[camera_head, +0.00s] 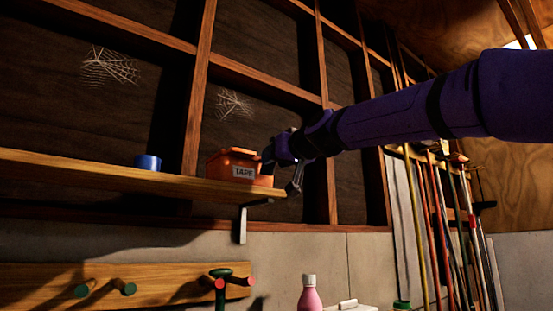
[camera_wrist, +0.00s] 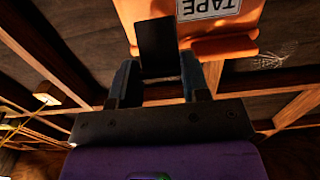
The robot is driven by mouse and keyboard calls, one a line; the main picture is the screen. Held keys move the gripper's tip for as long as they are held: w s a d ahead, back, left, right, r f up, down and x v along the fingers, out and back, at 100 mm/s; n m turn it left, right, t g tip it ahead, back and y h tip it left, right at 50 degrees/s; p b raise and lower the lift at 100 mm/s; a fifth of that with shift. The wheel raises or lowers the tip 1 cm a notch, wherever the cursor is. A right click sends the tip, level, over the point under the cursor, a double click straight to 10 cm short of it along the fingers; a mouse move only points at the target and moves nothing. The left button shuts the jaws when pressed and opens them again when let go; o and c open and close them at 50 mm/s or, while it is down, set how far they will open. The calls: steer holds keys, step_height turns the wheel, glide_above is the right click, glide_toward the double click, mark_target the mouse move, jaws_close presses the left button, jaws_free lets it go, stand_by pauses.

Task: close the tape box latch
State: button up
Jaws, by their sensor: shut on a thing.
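The orange tape box (camera_head: 236,157) sits at the right end of the wooden shelf, with a white TAPE label on its front. It fills the top of the wrist view (camera_wrist: 240,47), where the label shows close up. A flat black latch (camera_wrist: 158,38) stands out from the box's side in the wrist view. My gripper (camera_wrist: 158,72) is shut on it, one finger at each side. In the head view my gripper (camera_head: 280,163) is at the right end of the box and hides that side. I cannot tell how the latch meets the box.
The shelf (camera_head: 130,178) also holds a blue round container (camera_head: 147,162) left of the box. A metal bracket (camera_head: 242,224) is under the shelf. A peg rail (camera_head: 60,279) and pink bottle (camera_head: 310,294) are below. Long-handled tools (camera_head: 440,220) lean at right.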

steer(key=shift+w+a+r+g+h, duration=0.15)
steer(key=shift+w+r+g+h, duration=0.35)
steer(key=shift+g+h, duration=0.45)
steer(key=shift+w+a+r+g+h, duration=0.25)
steer(key=shift+g+h, duration=0.1)
steer(key=shift+g, duration=0.35)
steer(key=shift+w+a+r+g+h, duration=0.2)
steer(key=shift+r+g+h, duration=0.1)
steer(key=shift+g, duration=0.35)
steer(key=o, duration=0.9)
steer(key=shift+w, duration=0.1)
steer(key=shift+g, duration=0.3)
